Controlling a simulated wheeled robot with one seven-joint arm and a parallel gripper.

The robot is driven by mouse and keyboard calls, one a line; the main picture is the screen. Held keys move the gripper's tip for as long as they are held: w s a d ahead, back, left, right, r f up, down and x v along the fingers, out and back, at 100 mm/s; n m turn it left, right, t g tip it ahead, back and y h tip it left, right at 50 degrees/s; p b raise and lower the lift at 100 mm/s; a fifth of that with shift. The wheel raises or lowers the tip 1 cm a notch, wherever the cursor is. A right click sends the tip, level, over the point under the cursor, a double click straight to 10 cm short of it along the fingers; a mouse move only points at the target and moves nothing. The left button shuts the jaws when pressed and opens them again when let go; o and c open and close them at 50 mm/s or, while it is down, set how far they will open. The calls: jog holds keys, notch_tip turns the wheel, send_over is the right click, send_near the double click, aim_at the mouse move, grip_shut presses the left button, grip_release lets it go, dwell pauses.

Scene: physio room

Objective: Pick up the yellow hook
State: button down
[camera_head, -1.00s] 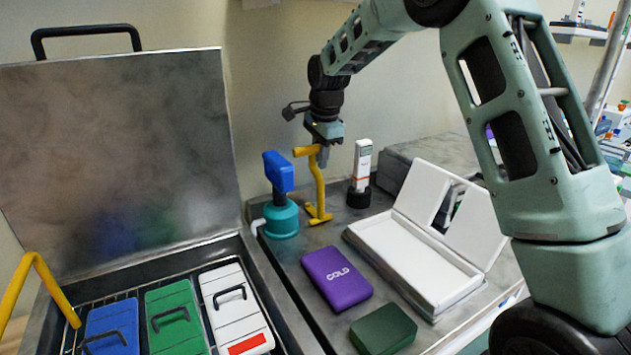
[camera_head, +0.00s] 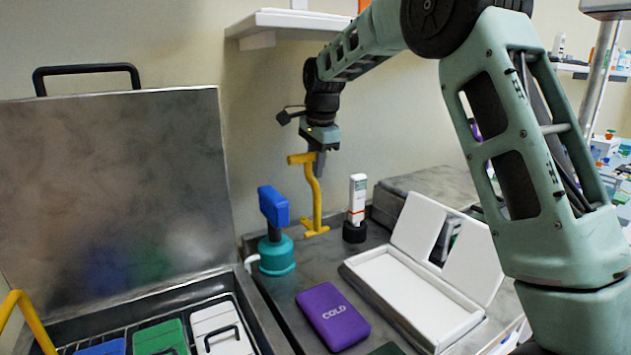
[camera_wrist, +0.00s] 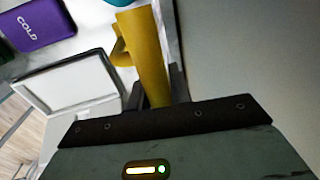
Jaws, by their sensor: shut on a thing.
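The yellow hook (camera_head: 313,200) hangs roughly upright from my gripper (camera_head: 318,168), which is shut on its upper part just below the short top arm. Its foot appears raised above the grey counter, between the blue-and-teal device and the white-and-red stick. In the wrist view the yellow hook (camera_wrist: 146,50) runs away from between the fingers of my gripper (camera_wrist: 158,92). The fingers are partly hidden there by the hook and the dark gripper edge.
A blue device on a teal base (camera_head: 277,257) stands close left of the hook. A white stick in a black holder (camera_head: 355,232) stands right. A purple COLD pack (camera_head: 333,316) and an open white box (camera_head: 415,300) lie in front. A wall shelf (camera_head: 290,24) is above.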

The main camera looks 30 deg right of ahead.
jog(key=s+b, duration=0.3)
jog(key=s, duration=1.6)
jog(key=shift+s+b, duration=0.3)
jog(key=shift+s, duration=0.05)
jog(key=shift+a, duration=0.1)
